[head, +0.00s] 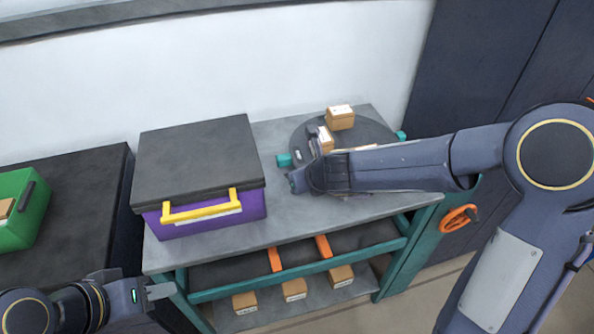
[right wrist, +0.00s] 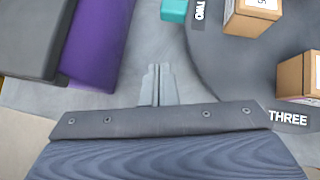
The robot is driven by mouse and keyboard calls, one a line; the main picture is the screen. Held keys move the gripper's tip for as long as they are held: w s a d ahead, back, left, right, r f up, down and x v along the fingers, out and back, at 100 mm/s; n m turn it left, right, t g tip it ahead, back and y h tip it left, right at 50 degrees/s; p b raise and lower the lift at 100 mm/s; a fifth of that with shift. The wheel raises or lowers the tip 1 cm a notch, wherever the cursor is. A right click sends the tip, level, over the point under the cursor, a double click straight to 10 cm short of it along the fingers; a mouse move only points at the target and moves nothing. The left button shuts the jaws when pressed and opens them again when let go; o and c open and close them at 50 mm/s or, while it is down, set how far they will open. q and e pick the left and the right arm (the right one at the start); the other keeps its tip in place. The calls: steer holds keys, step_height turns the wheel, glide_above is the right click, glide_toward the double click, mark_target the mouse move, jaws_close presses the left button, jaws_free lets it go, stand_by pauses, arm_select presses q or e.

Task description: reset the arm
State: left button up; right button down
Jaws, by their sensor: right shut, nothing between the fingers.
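My right arm reaches in from the right in the head view, over the grey table (head: 215,252). Its gripper (head: 293,181) is above the tabletop, between the purple box and the round dark turntable. In the right wrist view the two fingers of my right gripper (right wrist: 158,78) are together with nothing between them. My left gripper (head: 162,291) is low at the left in the head view, by the table's front left corner. It appears empty, but its finger gap cannot be made out.
A purple box (head: 225,212) with a dark lid and yellow handle stands left of my right gripper. The turntable (head: 375,132) carries cardboard boxes (head: 340,118). A green bin (head: 28,222) is at far left. Several small boxes (head: 294,290) sit on the lower shelf.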

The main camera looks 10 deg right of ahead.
steer(key=shift+s+d+r, duration=0.1)
steer(key=shift+s+r, duration=0.3)
